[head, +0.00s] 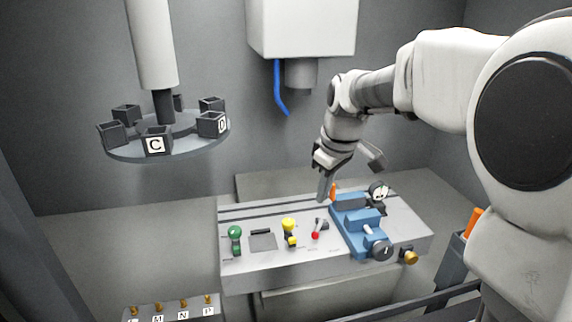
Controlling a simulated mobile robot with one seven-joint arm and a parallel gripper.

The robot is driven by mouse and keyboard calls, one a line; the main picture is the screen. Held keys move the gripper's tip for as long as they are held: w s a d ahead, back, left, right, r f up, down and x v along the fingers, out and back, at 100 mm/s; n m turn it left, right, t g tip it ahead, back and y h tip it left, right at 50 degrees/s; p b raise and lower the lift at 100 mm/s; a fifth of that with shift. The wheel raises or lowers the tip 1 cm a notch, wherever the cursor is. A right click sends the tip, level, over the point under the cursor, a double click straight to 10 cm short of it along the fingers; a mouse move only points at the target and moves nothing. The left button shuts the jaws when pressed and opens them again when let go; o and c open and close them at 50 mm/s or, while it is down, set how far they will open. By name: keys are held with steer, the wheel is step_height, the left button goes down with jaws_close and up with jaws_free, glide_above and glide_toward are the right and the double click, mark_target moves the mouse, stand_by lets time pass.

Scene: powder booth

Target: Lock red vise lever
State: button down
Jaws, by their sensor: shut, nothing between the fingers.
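My gripper (324,196) points down above the table, behind the red lever and near the vise's back left end. It is shut and empty, and it appears apart from the lever. An orange piece (333,191) shows beside the fingertips; I cannot tell what it belongs to.
On the grey table (275,273) a yellow knob (289,226) and a green knob (235,234) stand left of the lever. A carousel with lettered holders (168,146) hangs at upper left. A blue hose (280,90) hangs behind.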

mark_target(319, 226)
steer(key=w+f+n+g+y+p, duration=0.1)
steer(key=w+f+n, duration=0.3)
steer(key=w+f, duration=0.5)
steer(key=shift+w+d+f+y, duration=0.2)
steer(key=shift+w+y, duration=0.6)
steer(key=shift+w, duration=1.3)
steer(key=shift+a+f, duration=0.1)
steer(key=p+x, duration=0.1)
steer(key=x, duration=0.9)
steer(key=shift+s, duration=0.1)
steer(key=shift+s+d+f+p, duration=0.1)
steer(key=shift+s+d+p, duration=0.15)
steer(key=shift+d, duration=0.35)
steer(key=shift+s+d+p, duration=0.2)
steer(key=shift+s+d, duration=0.05)
steer(key=shift+d, duration=0.4)
steer(key=shift+s+d+f, duration=0.2)
steer(key=shift+s+d, duration=0.1)
steer(key=shift+d, duration=0.25)
